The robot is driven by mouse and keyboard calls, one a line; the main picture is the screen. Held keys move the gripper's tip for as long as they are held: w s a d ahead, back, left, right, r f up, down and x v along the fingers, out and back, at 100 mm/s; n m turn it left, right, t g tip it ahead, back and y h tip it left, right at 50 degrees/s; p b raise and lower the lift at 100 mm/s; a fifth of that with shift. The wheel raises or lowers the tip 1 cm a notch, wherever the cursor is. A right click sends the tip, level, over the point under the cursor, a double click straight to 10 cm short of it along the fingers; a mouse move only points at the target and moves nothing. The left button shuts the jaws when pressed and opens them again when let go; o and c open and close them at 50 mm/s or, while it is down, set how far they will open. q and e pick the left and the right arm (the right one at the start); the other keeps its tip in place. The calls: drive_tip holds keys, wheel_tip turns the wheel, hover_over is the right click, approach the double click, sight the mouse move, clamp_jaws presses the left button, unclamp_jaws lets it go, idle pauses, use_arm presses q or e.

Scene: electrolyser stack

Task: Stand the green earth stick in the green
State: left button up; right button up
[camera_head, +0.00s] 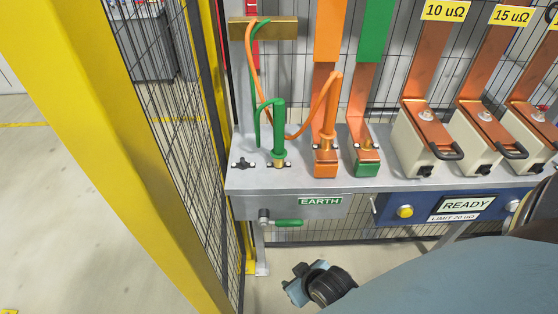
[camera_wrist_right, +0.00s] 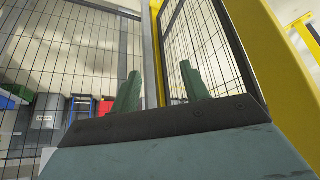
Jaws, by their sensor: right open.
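The green earth stick (camera_head: 280,125) stands upright in a brass holder on the grey bench, with a green cable looping up from it. To its right, an orange stick (camera_head: 328,105) stands at the foot of the orange-topped copper bar. The green-topped copper bar (camera_head: 364,105) ends in a green block (camera_head: 367,169) with a brass fitting on top; no stick stands there. My right gripper (camera_head: 293,279) is low in front of the bench, well below the stick. In the right wrist view its two green fingers (camera_wrist_right: 160,92) are apart with nothing between them. My left gripper is not in view.
The grey bench (camera_head: 240,181) carries an EARTH label (camera_head: 320,201) with a green handle (camera_head: 288,222) below it. Cream blocks with black handles (camera_head: 415,145) stand at the right. A blue READY panel (camera_head: 455,207) is on the front. A yellow-framed mesh fence (camera_head: 110,130) rises at the left.

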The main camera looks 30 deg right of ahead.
wheel_tip(320, 180, up, 8)
drive_tip(key=w+r+t+p, duration=0.1)
drive_tip(key=w, duration=0.1)
drive_tip(key=m+t+h+p, duration=0.2)
drive_tip(key=m+t+h, duration=0.1)
drive_tip(key=t, duration=0.7)
approach(281, 132)
drive_tip(key=w, duration=0.3)
drive_tip(key=w+d+p, duration=0.1)
drive_tip(key=w, duration=0.1)
drive_tip(key=shift+w+r, duration=0.1)
drive_tip(key=shift+w+d+f+p, duration=0.1)
drive_tip(key=shift+w+d, duration=0.05)
drive_tip(key=shift+w, duration=0.85)
drive_tip(key=shift+w+d+f+p, duration=0.1)
drive_tip(key=shift+w+p, duration=0.05)
drive_tip(key=shift+w, duration=0.8)
drive_tip(key=shift+w+d+f+p, duration=0.1)
drive_tip(key=shift+w+d, duration=0.05)
drive_tip(key=shift+w, duration=0.85)
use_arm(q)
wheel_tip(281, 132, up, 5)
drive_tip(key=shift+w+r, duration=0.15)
use_arm(e)
drive_tip(key=shift+r, duration=0.1)
clamp_jaws()
